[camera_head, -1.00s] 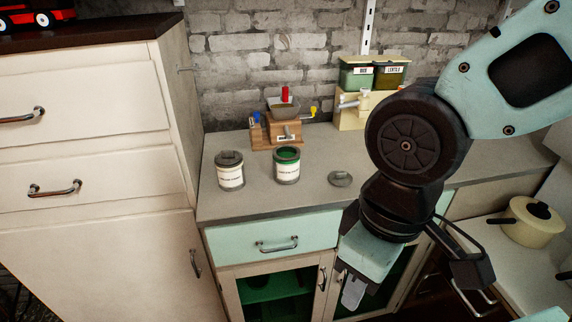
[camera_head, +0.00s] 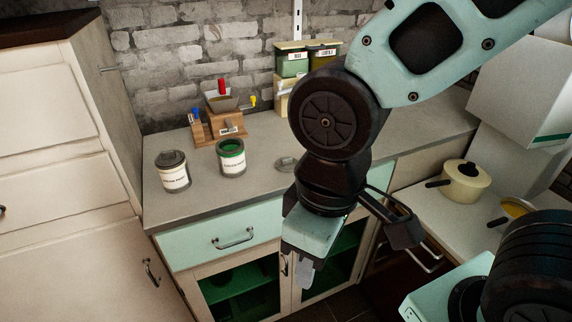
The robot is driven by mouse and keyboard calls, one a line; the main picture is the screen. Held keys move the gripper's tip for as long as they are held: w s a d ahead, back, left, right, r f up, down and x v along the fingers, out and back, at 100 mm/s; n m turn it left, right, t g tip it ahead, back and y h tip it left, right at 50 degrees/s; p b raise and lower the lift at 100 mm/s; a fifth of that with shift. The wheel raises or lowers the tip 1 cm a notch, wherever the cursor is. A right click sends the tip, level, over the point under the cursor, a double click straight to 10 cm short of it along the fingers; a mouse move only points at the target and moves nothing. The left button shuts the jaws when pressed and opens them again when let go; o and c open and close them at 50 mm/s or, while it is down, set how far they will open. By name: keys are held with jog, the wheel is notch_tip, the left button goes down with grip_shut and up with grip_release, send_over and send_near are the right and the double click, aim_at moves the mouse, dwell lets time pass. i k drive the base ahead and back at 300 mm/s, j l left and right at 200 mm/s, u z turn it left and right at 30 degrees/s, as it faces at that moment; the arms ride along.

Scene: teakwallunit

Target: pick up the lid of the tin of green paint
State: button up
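The tin of green paint (camera_head: 231,158) stands upright and open on the grey counter, with green showing inside its rim. Its lid (camera_head: 286,164), a small grey disc, lies flat on the counter to the right of the tin. The lid is partly hidden behind my arm. My gripper (camera_head: 355,262) hangs in front of the counter, nearer the camera than the lid and below the counter top in the picture. Its two fingers are spread wide apart, with nothing between them.
A wooden grinder (camera_head: 217,126) and storage boxes (camera_head: 307,62) stand by the brick wall. A cream pot (camera_head: 465,182) sits on the right. A tall cabinet (camera_head: 65,150) bounds the left.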

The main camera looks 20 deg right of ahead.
aim_at(284, 163)
jog(key=i+j, duration=0.2)
jog(key=j, duration=0.2)
jog(key=i+j, duration=0.2)
jog(key=j, duration=0.2)
jog(key=i+j, duration=0.15)
jog(key=j, duration=0.25)
jog(key=i+j+z, duration=0.1)
jog(key=j, duration=0.25)
jog(key=i, duration=0.1)
